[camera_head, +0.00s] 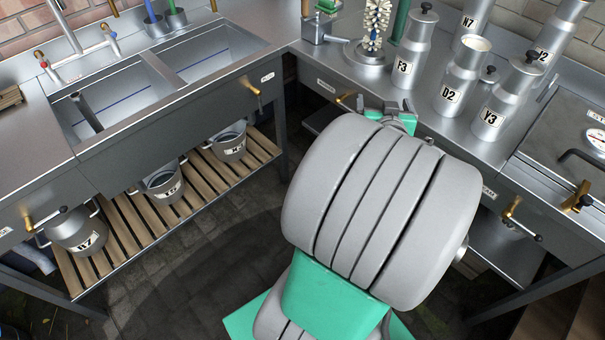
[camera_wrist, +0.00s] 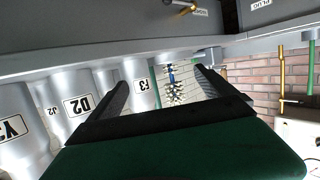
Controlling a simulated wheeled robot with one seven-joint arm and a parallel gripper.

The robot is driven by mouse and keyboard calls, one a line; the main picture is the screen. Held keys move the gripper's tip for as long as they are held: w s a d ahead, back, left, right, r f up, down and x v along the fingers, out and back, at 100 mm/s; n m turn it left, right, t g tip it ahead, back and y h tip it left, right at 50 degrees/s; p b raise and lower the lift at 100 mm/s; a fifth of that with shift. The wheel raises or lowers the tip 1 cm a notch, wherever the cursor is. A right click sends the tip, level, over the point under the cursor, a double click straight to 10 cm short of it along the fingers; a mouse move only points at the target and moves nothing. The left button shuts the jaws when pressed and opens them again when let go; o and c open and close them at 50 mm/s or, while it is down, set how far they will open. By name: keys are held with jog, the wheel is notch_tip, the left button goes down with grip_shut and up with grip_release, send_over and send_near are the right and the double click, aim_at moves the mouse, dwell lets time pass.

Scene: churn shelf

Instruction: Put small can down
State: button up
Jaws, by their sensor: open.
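Several metal cans stand upright on the right counter. They are labelled F3 (camera_head: 409,55), D2 (camera_head: 459,80), Y3 (camera_head: 505,100) and N7 (camera_head: 473,24). I cannot tell which one is the small can. My gripper (camera_wrist: 163,84) is open in the wrist view, with nothing held between its two dark fingers. In the head view it is mostly hidden behind my arm, near the counter's front edge. The wrist view is upside down: F3 (camera_wrist: 140,82) shows just beyond the left finger, with D2 (camera_wrist: 75,98) and Y3 (camera_wrist: 15,125) further left, apparently untouched.
A double sink (camera_head: 185,62) is at the left, with buckets (camera_head: 163,182) on the slatted shelf (camera_head: 120,230) below. A lidded metal unit with a gauge (camera_head: 570,130) is at right. Counter around F3's front is bare.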

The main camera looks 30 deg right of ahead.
jog(key=w+a+f+n+g+y, duration=0.1)
jog(key=w+a+f+n+y, duration=0.15)
jog(key=a, duration=0.55)
jog(key=w+a+f+n+g+y, duration=0.1)
jog(key=w+a+f+n+y, duration=0.15)
jog(key=a, duration=0.65)
jog(key=w+a+f+n+g+y, duration=0.15)
jog(key=a+y, duration=0.25)
jog(key=a, duration=0.4)
jog(key=s+a+n+g+y, duration=0.1)
jog(key=s+a+n+g, duration=0.1)
jog(key=s+a+g, duration=0.3)
jog(key=s+a, duration=0.4)
jog(key=a, duration=0.3)
jog(key=shift+s+a, duration=0.35)
jog(key=shift+s, duration=0.05)
